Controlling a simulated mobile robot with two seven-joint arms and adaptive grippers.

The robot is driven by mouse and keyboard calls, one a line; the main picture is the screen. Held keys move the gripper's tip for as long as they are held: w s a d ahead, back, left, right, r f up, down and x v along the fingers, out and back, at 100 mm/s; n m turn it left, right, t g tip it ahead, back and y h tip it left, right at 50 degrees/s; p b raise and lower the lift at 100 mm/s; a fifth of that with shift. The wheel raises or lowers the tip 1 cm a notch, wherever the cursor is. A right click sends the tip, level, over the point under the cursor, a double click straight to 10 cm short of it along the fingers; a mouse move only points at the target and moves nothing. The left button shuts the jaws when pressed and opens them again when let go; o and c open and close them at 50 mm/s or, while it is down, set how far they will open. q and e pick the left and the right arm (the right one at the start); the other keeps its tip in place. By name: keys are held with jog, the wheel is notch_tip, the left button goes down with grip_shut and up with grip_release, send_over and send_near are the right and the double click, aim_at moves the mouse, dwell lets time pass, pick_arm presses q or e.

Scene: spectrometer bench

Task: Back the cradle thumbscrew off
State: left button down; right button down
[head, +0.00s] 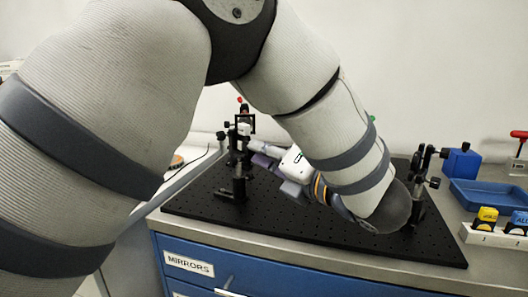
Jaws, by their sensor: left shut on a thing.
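My left arm arches over the bench and its left gripper (250,143) points left at a black post-mounted holder (239,176) on the breadboard. Its fingertips meet the upper part of this holder and are shut there on what seems to be the cradle thumbscrew, which the fingers mostly hide. Small black knobs show on the holder's left side, and a red-tipped part shows above it. I cannot tell how far the screw is turned. My right gripper is not in view.
A black breadboard (302,232) covers the bench top. A second black post mount (416,190) stands at its right, close to my left arm. Farther right are a blue box (461,163), a blue tray (490,194) and a white rack (494,236) with yellow and blue blocks.

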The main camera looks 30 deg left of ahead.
pick_arm(q)
jog(key=shift+f+n, duration=0.1)
jog(key=shift+n, duration=1.4)
jog(key=c, duration=1.6)
grip_release()
jog(key=shift+d, duration=0.15)
jog(key=v, duration=1.2)
